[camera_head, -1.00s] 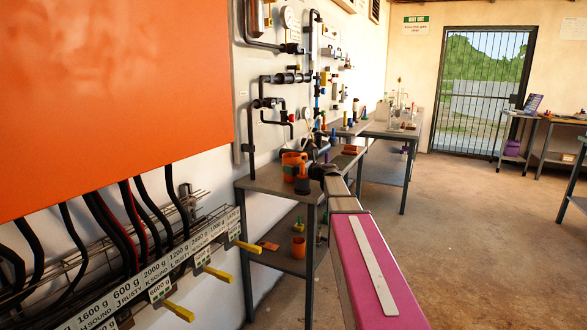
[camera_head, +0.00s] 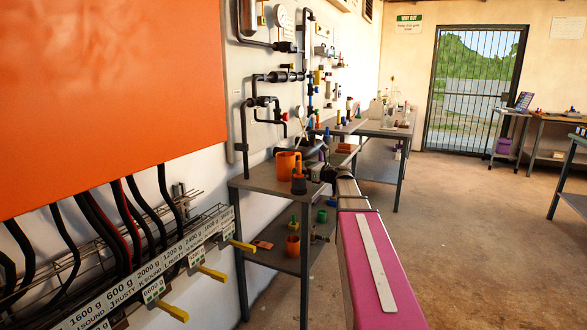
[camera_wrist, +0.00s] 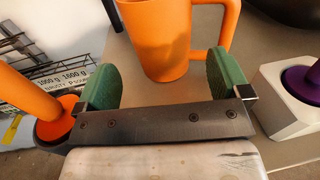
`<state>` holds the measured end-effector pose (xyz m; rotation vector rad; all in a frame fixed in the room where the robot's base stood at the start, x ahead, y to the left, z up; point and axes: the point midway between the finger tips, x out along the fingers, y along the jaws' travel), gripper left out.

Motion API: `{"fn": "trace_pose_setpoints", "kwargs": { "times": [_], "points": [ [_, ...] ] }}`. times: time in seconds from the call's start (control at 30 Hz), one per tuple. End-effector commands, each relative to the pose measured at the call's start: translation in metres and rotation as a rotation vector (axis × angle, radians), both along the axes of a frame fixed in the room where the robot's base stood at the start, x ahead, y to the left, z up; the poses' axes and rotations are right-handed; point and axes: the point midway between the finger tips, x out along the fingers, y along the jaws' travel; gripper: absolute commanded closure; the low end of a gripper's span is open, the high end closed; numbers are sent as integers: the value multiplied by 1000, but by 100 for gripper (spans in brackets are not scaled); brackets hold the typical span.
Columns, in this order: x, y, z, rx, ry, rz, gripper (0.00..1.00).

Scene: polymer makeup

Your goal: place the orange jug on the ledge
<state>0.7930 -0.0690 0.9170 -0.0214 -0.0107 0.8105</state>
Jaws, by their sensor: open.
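The orange jug (camera_head: 288,163) stands upright on the grey table at the wall in the head view. In the wrist view the jug (camera_wrist: 163,45) is just beyond and between my fingertips, with its handle to the right, partly behind the right finger. My gripper (camera_wrist: 161,82) is open, its two green pads apart with nothing clamped between them. In the head view my gripper (camera_head: 318,173) is small and dark beside the jug, so contact cannot be judged there. I cannot tell which surface is the ledge.
A white block (camera_wrist: 285,103) with a purple piece is at the right. Pipework (camera_head: 262,77) hangs on the wall; yellow-handled racks are left.

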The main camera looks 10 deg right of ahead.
Motion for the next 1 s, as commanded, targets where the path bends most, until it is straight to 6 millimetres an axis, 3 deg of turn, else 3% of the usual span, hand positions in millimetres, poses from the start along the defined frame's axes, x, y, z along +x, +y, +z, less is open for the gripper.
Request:
{"fn": "trace_pose_setpoints", "kwargs": {
  "times": [0.1,0.3,1.0],
  "points": [
    [-14,-14,0,0,0,-1,5],
    [-25,-25,0,1,-1,1,5],
    [-25,-27,0,1,-1,1,5]
  ]
}}
